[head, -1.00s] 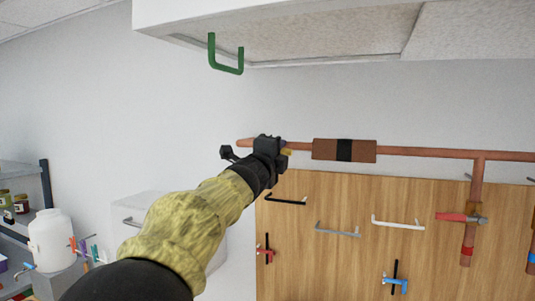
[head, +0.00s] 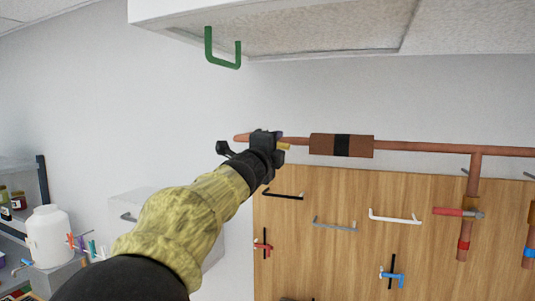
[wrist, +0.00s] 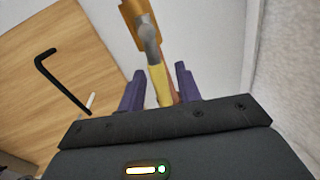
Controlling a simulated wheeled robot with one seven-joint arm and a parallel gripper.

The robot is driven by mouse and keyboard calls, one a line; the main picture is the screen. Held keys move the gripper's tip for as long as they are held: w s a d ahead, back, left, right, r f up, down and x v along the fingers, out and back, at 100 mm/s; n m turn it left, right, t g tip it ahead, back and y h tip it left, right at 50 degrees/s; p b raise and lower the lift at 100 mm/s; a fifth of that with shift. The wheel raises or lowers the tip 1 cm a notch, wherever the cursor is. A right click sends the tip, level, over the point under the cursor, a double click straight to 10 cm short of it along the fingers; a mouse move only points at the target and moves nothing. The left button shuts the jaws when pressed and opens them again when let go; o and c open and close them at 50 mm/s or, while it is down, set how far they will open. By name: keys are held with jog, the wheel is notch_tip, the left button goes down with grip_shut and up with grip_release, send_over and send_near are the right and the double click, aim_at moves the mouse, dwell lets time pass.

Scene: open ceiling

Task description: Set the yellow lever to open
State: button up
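The yellow lever (wrist: 162,85) is in the wrist view, running from a grey valve stem (wrist: 149,38) on a brass-coloured fitting (wrist: 131,22) down between my purple fingers. My gripper (wrist: 160,80) is open, with one finger on each side of the lever and visible gaps to it. In the head view my gripper (head: 280,140) is at the left end of the copper pipe (head: 420,148), and a bit of the yellow lever (head: 285,146) shows beside it. The valve body is hidden behind my gripper there.
A wooden board (head: 330,260) below the pipe carries several handles. A red-handled valve (head: 455,212) is at right. A white cabinet with a green handle (head: 223,62) hangs above. A white jug (head: 48,236) stands at lower left.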

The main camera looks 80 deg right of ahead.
jog(key=b+v, duration=0.2)
jog(key=v, duration=0.9)
jog(key=shift+a+b, duration=0.35)
jog(key=shift+w+f, duration=0.1)
jog(key=shift+c, duration=0.4)
